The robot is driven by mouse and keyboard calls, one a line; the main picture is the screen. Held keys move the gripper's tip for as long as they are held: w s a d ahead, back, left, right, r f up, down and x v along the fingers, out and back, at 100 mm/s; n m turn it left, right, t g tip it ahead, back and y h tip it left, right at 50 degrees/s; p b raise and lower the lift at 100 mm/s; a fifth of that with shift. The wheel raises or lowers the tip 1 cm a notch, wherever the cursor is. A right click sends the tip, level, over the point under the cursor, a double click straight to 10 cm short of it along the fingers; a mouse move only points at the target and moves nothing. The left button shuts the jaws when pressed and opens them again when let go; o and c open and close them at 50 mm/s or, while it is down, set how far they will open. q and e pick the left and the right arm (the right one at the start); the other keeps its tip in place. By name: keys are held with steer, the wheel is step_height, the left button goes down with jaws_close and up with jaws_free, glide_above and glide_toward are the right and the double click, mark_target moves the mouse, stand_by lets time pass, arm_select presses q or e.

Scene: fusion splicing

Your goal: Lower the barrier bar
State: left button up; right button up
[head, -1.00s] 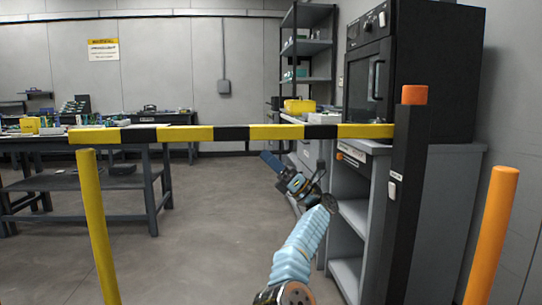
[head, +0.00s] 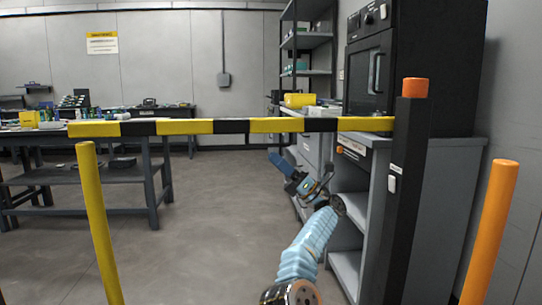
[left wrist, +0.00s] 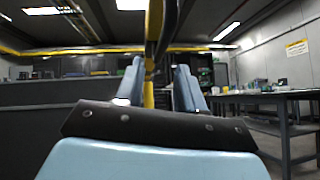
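The barrier bar (head: 265,125), striped yellow and black, lies level across the head view. Its right end meets a black post (head: 404,195) with an orange top; its left end is over a yellow post (head: 97,220). My left gripper (head: 279,165) shows just below the bar's middle-right part in the head view, pointing up and left. In the left wrist view its two blue fingers (left wrist: 158,85) stand apart, open. A yellow and dark bar-like shape (left wrist: 155,40) shows between and above them; I cannot tell whether it touches them. My right gripper is not in view.
An orange post (head: 490,235) stands at the right. Behind the bar are a grey cabinet with a black oven (head: 370,70), a shelf rack (head: 308,40) and a workbench (head: 110,190) with small items. The floor between workbench and cabinet is clear.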

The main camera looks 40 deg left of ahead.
arm_select(q)
steer(key=p+v, duration=0.5)
steer(key=v, duration=0.4)
steer(key=shift+p, duration=0.35)
steer(key=shift+s+a, duration=0.1)
steer(key=shift+s, duration=0.05)
